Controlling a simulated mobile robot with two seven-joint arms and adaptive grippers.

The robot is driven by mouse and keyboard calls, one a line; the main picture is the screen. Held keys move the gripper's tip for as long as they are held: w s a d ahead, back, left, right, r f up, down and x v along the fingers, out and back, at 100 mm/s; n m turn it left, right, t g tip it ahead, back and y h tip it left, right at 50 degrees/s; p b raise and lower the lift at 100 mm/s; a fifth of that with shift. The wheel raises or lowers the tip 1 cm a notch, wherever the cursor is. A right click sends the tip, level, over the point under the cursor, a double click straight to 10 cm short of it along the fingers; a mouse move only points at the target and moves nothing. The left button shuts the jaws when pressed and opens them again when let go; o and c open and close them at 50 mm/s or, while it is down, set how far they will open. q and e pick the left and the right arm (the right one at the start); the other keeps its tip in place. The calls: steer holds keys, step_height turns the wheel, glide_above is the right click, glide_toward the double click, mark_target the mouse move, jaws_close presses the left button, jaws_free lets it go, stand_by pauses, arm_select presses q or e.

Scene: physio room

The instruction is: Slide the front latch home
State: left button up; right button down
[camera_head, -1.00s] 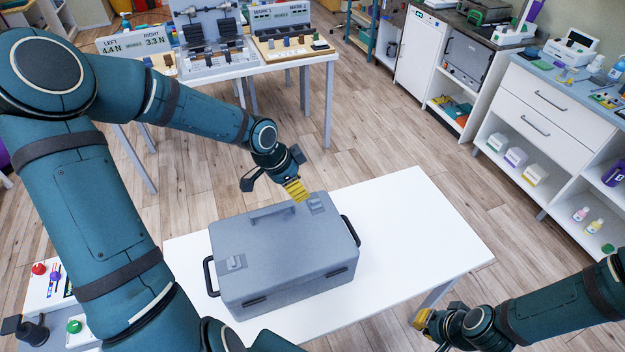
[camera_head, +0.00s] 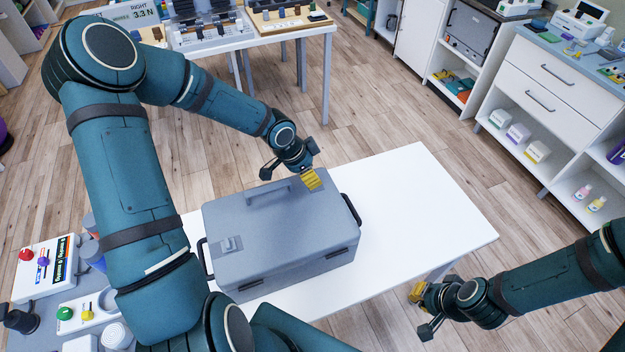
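A grey case (camera_head: 285,235) with a carrying handle (camera_head: 268,192) on its lid stands on a white table. One latch (camera_head: 232,245) shows at the lid's left end. The lid's far right corner, where the other latch sits, is largely covered by my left gripper (camera_head: 312,180). Its yellow fingertips point down at that corner; I cannot tell whether they touch it. How far its fingers are apart is unclear. My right gripper (camera_head: 416,293) is off the table's right front side, away from the case; its finger opening is unclear too.
The white table (camera_head: 430,215) is bare to the right of the case. A side handle (camera_head: 351,209) sticks out at the case's right. A control panel (camera_head: 45,268) with coloured buttons is at the left. A bench with display boards (camera_head: 290,22) stands behind, shelves (camera_head: 555,130) at the right.

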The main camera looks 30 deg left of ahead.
arm_select(q)
steer(key=shift+x, duration=1.3)
jaws_close()
